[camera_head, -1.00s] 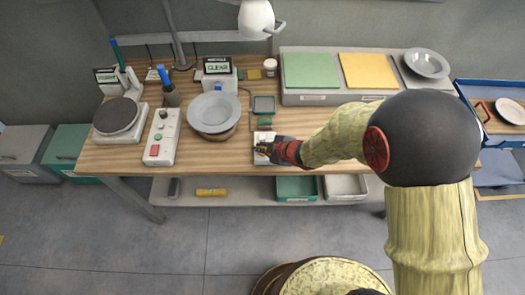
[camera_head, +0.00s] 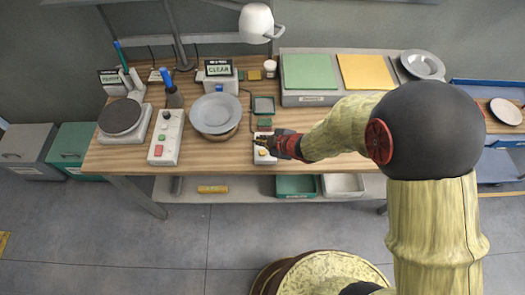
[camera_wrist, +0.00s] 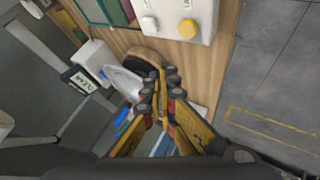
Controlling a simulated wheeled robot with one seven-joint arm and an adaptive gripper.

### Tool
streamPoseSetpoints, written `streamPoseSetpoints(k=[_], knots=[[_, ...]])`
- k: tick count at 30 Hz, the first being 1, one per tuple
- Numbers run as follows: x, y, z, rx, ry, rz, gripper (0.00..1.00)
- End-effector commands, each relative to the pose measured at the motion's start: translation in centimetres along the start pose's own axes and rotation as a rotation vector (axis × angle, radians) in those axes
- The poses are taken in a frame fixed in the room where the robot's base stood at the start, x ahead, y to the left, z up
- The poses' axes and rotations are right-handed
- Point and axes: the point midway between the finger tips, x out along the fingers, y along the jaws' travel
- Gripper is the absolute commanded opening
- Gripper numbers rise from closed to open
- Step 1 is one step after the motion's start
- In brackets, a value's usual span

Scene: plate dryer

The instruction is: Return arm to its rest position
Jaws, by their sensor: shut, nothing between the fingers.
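My gripper (camera_head: 262,142) is shut and empty at the end of my outstretched arm. In the head view it hangs over the front part of the wooden table (camera_head: 215,160), just above a small white button box (camera_head: 262,156). In the wrist view the fingers of my gripper (camera_wrist: 160,95) come together at the middle. There the white box with a yellow button (camera_wrist: 187,28) shows at the top, apart from the fingertips. How high the gripper is above the box is hard to tell.
Left of my gripper are a grey plate (camera_head: 215,113) on a round stand, a control box (camera_head: 166,138) and a hot plate (camera_head: 122,117). Behind stand a lamp (camera_head: 257,22) and a platform with a green mat (camera_head: 309,71) and a yellow mat (camera_head: 365,72). A blue cart (camera_head: 490,90) stands right.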

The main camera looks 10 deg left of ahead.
Motion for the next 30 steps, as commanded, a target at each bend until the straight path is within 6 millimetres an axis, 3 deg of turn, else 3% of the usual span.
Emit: streamPoseSetpoints(k=[17,20,22,24,26,30], knots=[[0.0,0.0,0.1,0.009,-0.004,-0.001,0.0],[-0.1,-0.4,1.7,0.043,-0.064,-0.015,0.0],[-0.4,-1.6,4.3,0.109,-0.159,-0.036,0.0],[-1.7,-3.1,7.5,0.207,-0.289,-0.058,0.0],[-4.0,-3.4,9.5,0.304,-0.402,-0.055,0.0],[-11.9,-3.1,12.8,0.579,-0.633,0.003,0.0]])
